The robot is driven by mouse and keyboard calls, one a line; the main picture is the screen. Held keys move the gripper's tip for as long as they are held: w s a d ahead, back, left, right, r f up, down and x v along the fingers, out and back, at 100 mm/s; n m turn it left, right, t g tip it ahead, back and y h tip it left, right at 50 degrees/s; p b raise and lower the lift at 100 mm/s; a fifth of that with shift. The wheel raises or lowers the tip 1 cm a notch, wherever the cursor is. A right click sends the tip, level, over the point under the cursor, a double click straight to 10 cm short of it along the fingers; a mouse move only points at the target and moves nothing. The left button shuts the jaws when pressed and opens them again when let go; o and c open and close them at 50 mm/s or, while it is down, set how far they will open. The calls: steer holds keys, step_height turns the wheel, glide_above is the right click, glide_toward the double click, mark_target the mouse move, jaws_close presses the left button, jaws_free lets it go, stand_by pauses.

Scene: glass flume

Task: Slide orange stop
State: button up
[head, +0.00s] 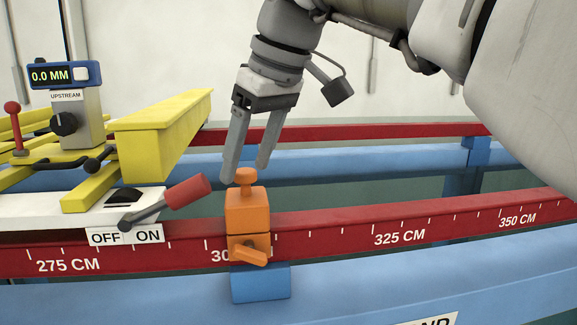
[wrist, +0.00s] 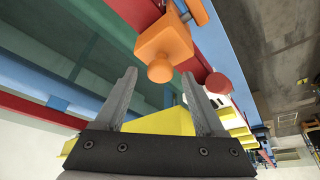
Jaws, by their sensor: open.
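The orange stop (head: 247,211) sits on the red rail (head: 340,223) near the 300 cm mark, partly covering its label. It has a round knob on top and a small orange lever on its front. My gripper (head: 248,176) is open, pointing down, with its fingertips just above and around the knob's height, seemingly behind the stop. In the wrist view the stop (wrist: 163,45) lies beyond the open fingertips (wrist: 158,72), its knob facing the gap between them. No contact is visible.
Left of the stop, a red-handled lever (head: 186,191) rises beside an OFF/ON plate (head: 125,236). A yellow beam (head: 160,125) and a gauge reading 0.0 MM (head: 65,75) stand farther left. The rail right of the stop is clear past 325 and 350 cm.

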steer(key=shift+a+f, duration=0.1)
steer(key=shift+f, duration=0.25)
jaws_close()
stand_by(1.2)
